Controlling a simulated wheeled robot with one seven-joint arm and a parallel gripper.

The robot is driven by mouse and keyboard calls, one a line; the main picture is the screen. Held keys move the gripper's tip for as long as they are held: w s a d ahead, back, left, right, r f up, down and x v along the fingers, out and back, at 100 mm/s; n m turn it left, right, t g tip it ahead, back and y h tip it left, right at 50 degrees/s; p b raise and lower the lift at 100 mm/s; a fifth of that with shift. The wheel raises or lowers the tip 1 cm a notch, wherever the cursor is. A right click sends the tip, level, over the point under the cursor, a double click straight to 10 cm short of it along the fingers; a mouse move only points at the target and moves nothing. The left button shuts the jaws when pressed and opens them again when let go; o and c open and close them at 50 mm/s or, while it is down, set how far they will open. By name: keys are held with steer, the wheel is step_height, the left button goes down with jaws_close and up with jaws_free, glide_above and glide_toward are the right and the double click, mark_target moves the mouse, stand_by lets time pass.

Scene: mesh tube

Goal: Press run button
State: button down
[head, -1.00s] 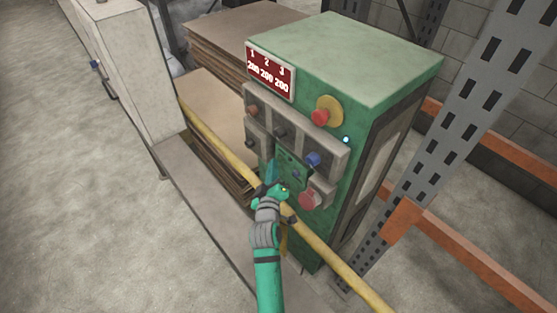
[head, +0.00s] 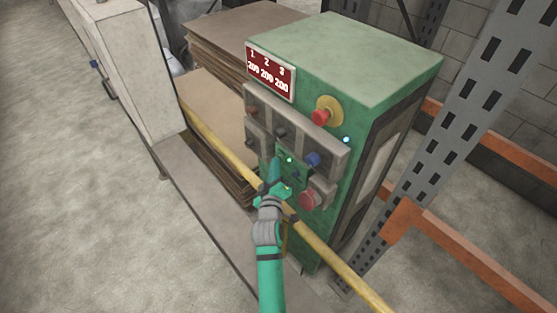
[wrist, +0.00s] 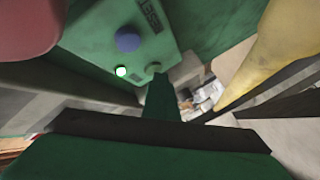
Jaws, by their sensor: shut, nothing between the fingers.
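The green control box (head: 345,130) has a front panel with several buttons. A green-lit button (head: 290,159) shows beside a blue knob (head: 313,160). In the wrist view the lit button (wrist: 121,71) sits below the blue knob (wrist: 127,39). A small dull round button (wrist: 153,68) is right at my fingertip; I cannot tell whether they touch. No readable label marks the run button. My gripper (head: 275,170) is shut and empty, its tip close to the panel, left of the lit button. It also fills the lower wrist view (wrist: 160,95).
A yellow rail (head: 325,255) crosses in front of the box, beside my gripper. A large red button (head: 310,199) is lower right on the panel; a red stop knob on yellow (head: 320,116) is higher. Stacked brown sheets (head: 225,45) stand behind left; a grey rack post (head: 440,130) stands right.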

steer(key=shift+s+a, duration=0.3)
steer(key=s+a, duration=0.3)
steer(key=a, duration=0.2)
steer(key=shift+s, duration=0.25)
stand_by(0.4)
steer(key=shift+d, duration=0.1)
stand_by(0.6)
